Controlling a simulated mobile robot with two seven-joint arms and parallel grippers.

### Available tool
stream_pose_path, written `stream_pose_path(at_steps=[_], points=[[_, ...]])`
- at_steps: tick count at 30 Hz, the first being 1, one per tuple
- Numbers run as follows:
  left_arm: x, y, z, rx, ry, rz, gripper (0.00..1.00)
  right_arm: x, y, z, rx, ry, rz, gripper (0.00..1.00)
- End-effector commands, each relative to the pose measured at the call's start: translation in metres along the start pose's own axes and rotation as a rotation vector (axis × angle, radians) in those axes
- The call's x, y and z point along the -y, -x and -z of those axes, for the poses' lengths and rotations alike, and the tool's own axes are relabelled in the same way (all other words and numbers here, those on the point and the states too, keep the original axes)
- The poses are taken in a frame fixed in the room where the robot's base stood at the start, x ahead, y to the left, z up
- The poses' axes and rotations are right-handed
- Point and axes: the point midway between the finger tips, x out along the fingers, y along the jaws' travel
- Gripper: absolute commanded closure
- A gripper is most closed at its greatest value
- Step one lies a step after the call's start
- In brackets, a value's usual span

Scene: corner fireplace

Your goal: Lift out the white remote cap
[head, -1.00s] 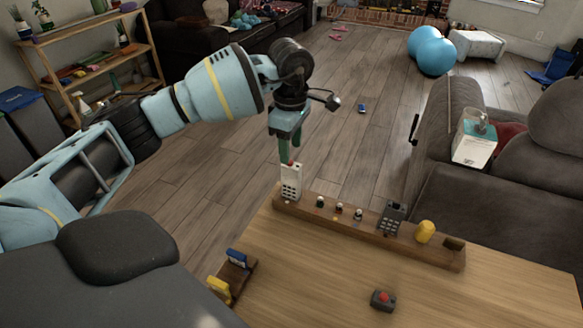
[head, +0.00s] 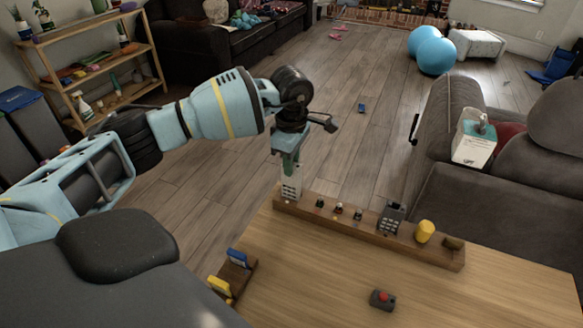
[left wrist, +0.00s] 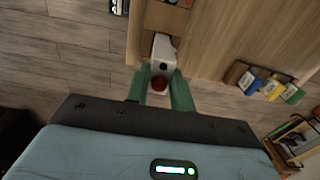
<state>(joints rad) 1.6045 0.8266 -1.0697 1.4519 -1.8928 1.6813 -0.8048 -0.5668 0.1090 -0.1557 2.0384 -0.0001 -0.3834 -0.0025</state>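The white remote (head: 290,191) stands upright at the left end of the long wooden rack (head: 350,228). The fingers hide the upper part of the remote in the head view. My right gripper is not in view.
The rack also holds small knobs (head: 338,208), a dark grey keypad device (head: 391,217) and a yellow piece (head: 425,231). A small block with blue and yellow pieces (head: 231,275) and a red-button box (head: 382,299) are on the table (head: 310,280). The table's front middle is clear.

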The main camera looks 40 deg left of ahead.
Motion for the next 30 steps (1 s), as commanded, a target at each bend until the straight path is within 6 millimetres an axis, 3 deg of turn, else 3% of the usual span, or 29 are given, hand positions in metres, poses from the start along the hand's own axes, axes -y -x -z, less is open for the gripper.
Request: stream_pose_path(at_steps=[13,21,30], points=[[-0.001,0.006,0.0,0.001,0.0,-0.002,0.95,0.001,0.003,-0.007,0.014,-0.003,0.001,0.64],[0.001,0.038,-0.001,0.002,-0.002,-0.002,0.95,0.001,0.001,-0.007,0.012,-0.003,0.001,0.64],[0.055,0.04,-0.014,-0.001,-0.006,0.0,0.95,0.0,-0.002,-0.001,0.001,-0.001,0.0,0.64]])
